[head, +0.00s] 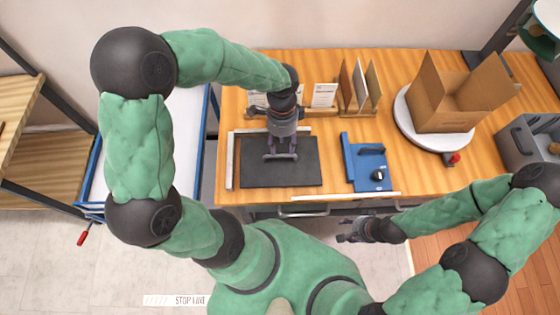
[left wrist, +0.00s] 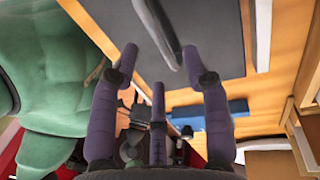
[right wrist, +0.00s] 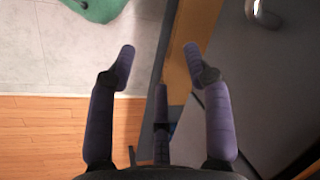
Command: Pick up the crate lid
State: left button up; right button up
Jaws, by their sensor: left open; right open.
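A dark grey flat panel (head: 250,173), which looks like the crate lid, lies on the wooden table at left. A grey bar handle (head: 272,157) stands up from its middle. My left gripper (head: 281,154) is above the panel at the handle, fingers pointing down. In the left wrist view, the handle (left wrist: 160,35) runs between and just beyond the open fingertips (left wrist: 159,58); contact cannot be told. My right gripper (head: 345,236) is open and empty in front of the table's front edge. It also shows in the right wrist view (right wrist: 160,55).
A blue fixture (head: 368,168) with a black knob sits right of the panel. An open cardboard box (head: 445,110) stands on a white round turntable (head: 405,125). Upright boards (head: 358,88) stand at the back. A grey crate (head: 520,145) is at far right.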

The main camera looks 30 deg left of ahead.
aim_at(281, 156)
pick_arm(q)
jog(key=shift+s+d+f+b, duration=0.1)
jog(key=shift+s+f+b, duration=0.15)
jog(key=shift+f, duration=0.75)
jog(key=shift+s+d+f+b, duration=0.15)
jog(key=shift+f+b, duration=0.25)
jog(key=shift+f, duration=0.6)
jog(key=shift+s+a+f+b, duration=0.1)
jog(key=shift+s+f+b, duration=0.2)
jog(key=shift+f, duration=0.7)
jog(key=shift+w, duration=0.1)
grip_shut()
